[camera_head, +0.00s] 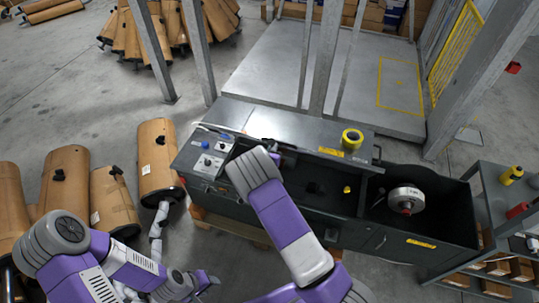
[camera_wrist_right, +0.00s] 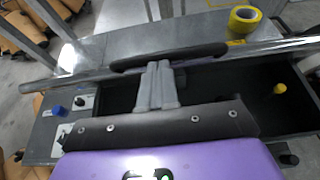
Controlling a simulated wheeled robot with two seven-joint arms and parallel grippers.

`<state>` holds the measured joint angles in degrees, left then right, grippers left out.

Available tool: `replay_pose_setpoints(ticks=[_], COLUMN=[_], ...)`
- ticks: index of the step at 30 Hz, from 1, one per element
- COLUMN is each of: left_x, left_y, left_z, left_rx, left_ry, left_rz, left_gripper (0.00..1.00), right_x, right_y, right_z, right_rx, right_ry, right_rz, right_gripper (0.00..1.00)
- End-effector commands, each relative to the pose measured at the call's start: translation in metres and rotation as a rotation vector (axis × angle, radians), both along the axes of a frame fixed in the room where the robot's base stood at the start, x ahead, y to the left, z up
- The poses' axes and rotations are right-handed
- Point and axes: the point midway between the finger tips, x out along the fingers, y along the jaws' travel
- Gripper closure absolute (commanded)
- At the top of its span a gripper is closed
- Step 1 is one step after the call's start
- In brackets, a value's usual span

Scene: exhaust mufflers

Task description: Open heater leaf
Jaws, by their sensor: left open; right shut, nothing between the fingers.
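The heater is a long dark-grey bench unit (camera_head: 285,122) in the middle of the head view. Its grey leaf edge (camera_wrist_right: 70,76) crosses the right wrist view, with a dark bar handle (camera_wrist_right: 190,52) on it. A dark cavity (camera_head: 318,180) shows in front of that edge. My right gripper (camera_wrist_right: 161,70) is shut and empty, its fingertips at the handle; I cannot tell if they touch. In the head view it (camera_head: 288,158) is partly hidden by my right arm. My left gripper (camera_head: 210,281) is low on the left, open, small and away from the heater.
A side bin (camera_head: 445,213) holds a round metal part (camera_head: 405,199). Brown mufflers (camera_head: 157,155) stand left. A shelf cart (camera_head: 505,205) stands right. Posts rise behind.

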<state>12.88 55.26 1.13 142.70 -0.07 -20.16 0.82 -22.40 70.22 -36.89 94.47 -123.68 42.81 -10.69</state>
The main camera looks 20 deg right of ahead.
Motion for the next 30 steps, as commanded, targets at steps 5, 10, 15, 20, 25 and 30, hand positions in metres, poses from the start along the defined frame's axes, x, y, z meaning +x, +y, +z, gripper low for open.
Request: replay_pose_setpoints(ticks=[5,10,15,20,25,30], left_x=[0.0,0.0,0.0,0.0,0.0,0.0], left_y=[0.0,0.0,0.0,0.0,0.0,0.0], left_z=[-0.008,-0.007,-0.007,-0.007,-0.007,-0.007], left_rx=[0.0,0.0,0.0,0.0,0.0,0.0], left_ry=[0.0,0.0,0.0,0.0,0.0,0.0], left_rz=[0.0,0.0,0.0,0.0,0.0,0.0], left_gripper=[0.57,0.57,0.57,0.57,0.57,0.57], right_x=[-0.015,-0.041,-0.064,-0.077,-0.082,-0.083], right_y=[0.026,0.048,0.068,0.078,0.082,0.082], right_z=[-0.011,0.01,0.027,0.036,0.039,0.039], right_rx=[0.0,0.002,0.001,0.001,0.0,0.001], right_ry=[0.001,-0.001,-0.001,-0.002,0.0,0.0], right_rz=[0.011,0.011,0.011,0.009,0.009,0.007], right_gripper=[1.0,1.0,1.0,1.0,1.0,1.0])
